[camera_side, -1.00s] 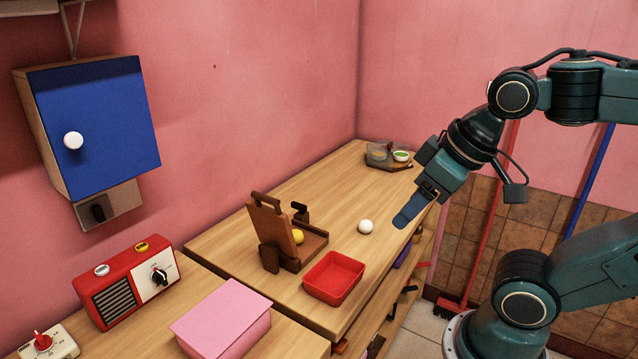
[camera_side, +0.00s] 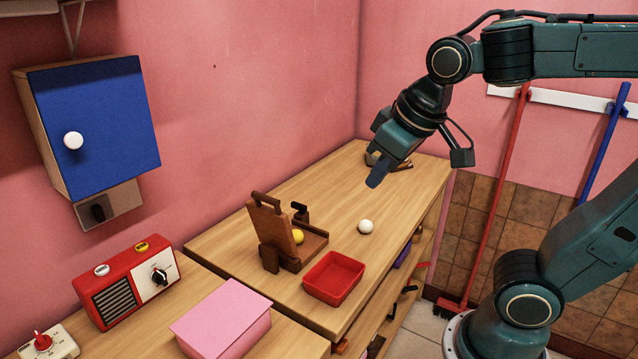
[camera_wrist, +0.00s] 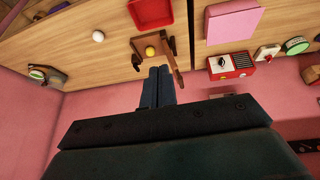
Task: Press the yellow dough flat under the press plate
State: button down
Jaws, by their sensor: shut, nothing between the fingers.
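The yellow dough ball (camera_side: 297,237) sits on the base of the wooden press (camera_side: 318,243), still round. The press plate (camera_side: 270,227) is hinged up and leans back, with a handle bar at its top. The dough (camera_wrist: 150,51) and the raised plate (camera_wrist: 172,52) also show in the wrist view. My gripper (camera_side: 375,182) is shut and empty, in the air above the counter, to the right of and higher than the press. In the wrist view its blue fingers (camera_wrist: 157,88) are together and point toward the press.
A white ball (camera_side: 366,227) lies on the counter right of the press. A red tray (camera_side: 334,278) stands in front of it. A pink box (camera_side: 222,318) and a red radio (camera_side: 127,285) stand at the left. The back of the counter is mostly clear.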

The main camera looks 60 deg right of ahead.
jog(key=w+a+r+h, duration=0.15)
jog(key=w+a, duration=0.25)
jog(key=w, duration=0.7)
jog(key=w+a+f+m+h, duration=0.1)
jog(key=w+a+f+h, duration=0.2)
jog(key=w+a, duration=0.5)
jog(key=shift+w+a+f+g, duration=0.15)
jog(key=shift+a+f+g, duration=0.2)
jog(key=shift+a, duration=0.4)
jog(key=shift+d+f+h, duration=0.1)
jog(key=shift+f+h, duration=0.05)
jog(key=shift+h, duration=0.1)
jog(key=w+d+f, duration=0.3)
jog(key=d+f, duration=0.4)
jog(key=d, duration=0.1)
jog(key=shift+w+d+f, duration=0.25)
jog(key=shift+w+d, duration=0.1)
jog(key=shift+w, duration=0.05)
